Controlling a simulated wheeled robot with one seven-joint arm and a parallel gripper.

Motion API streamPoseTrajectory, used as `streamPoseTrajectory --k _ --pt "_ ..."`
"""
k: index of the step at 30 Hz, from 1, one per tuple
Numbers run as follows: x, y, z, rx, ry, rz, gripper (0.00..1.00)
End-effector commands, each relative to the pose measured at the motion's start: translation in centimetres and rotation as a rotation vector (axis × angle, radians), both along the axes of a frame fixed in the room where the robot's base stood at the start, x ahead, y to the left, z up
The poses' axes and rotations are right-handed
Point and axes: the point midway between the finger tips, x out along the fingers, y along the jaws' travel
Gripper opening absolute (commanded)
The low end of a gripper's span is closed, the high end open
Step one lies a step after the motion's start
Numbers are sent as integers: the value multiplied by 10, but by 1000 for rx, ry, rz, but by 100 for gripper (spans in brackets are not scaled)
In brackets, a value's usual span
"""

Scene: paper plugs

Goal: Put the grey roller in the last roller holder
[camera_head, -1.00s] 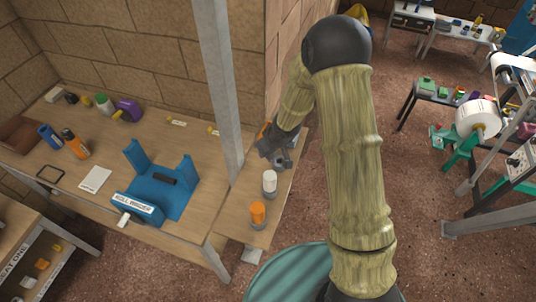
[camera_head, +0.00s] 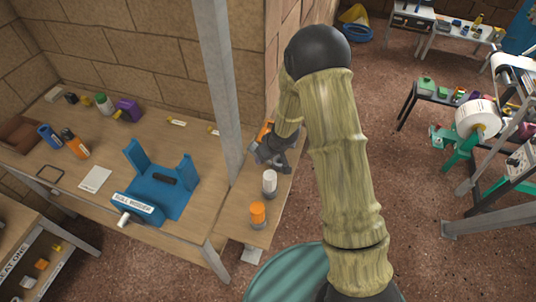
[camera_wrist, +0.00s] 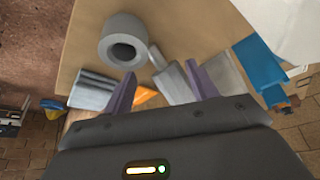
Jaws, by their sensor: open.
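My gripper (camera_head: 270,152) is over the narrow wooden bench, beside the brick corner. In the wrist view its two purple fingers (camera_wrist: 160,72) are apart. A flat grey piece (camera_wrist: 173,82) and an orange piece (camera_wrist: 146,95) show between and beyond them. A round grey hollow cup (camera_wrist: 124,42), which looks like an empty roller holder, stands ahead of the fingers. A grey ridged piece (camera_wrist: 92,90) lies left of the fingers; I cannot tell whether it is the grey roller. In the head view a white roller (camera_head: 269,180) and an orange roller (camera_head: 257,210) stand upright in grey holders.
A grey post (camera_head: 222,90) rises left of the narrow bench. A blue piece (camera_wrist: 260,68) lies at the right in the wrist view.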

Motion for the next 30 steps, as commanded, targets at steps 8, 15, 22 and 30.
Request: streamPoseTrajectory --k 8,15,22,30 --pt "-4 -4 20 2 -3 -3 58" --pt "-18 -14 60 2 -4 -4 58" --pt "-31 -22 96 2 -3 -2 58" --pt "-38 -26 113 0 1 -1 58"
